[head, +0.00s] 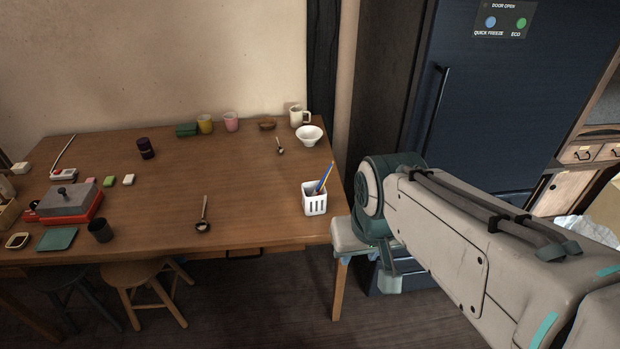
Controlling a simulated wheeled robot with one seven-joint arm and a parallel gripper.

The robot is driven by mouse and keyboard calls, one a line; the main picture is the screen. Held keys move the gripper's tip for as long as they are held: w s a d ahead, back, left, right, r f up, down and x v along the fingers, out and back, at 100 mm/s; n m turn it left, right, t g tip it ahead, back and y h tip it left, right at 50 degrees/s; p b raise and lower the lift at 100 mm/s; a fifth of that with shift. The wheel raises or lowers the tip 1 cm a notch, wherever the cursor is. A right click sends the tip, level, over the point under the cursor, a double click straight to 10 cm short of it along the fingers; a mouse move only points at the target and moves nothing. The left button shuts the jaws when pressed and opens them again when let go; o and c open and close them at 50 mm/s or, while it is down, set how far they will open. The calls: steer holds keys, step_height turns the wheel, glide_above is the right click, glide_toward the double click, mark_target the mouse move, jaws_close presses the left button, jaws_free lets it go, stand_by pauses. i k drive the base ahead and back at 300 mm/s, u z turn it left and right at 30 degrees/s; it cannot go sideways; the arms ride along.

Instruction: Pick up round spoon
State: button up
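Two spoons lie on the wooden table (255,185). One dark spoon (203,220) lies near the front edge, with its bowl toward me and its handle pointing away. A smaller spoon (280,147) lies farther back, near the white bowl. Both have rounded bowls, and I cannot tell which is the round spoon. My arm reaches in from the right. Its end, with my gripper (372,266), hangs by the table's right front corner, apart from both spoons. The fingers are not clear enough to show their opening, and I see nothing held there.
A white holder with pencils (314,203) stands at the table's right edge, near my arm. A white bowl (309,135) and several cups stand at the back. A red and grey box (70,203) and a dark cup (101,231) are left. The table's middle is mostly clear. Stools (145,275) stand in front.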

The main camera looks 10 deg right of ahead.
mark_target(203, 225)
steer(key=u, duration=0.55)
steer(key=k, duration=0.65)
steer(key=u, duration=1)
steer(key=i, duration=1.95)
steer(key=z, duration=1.25)
steer(key=i, duration=0.5)
steer(key=z, duration=0.4)
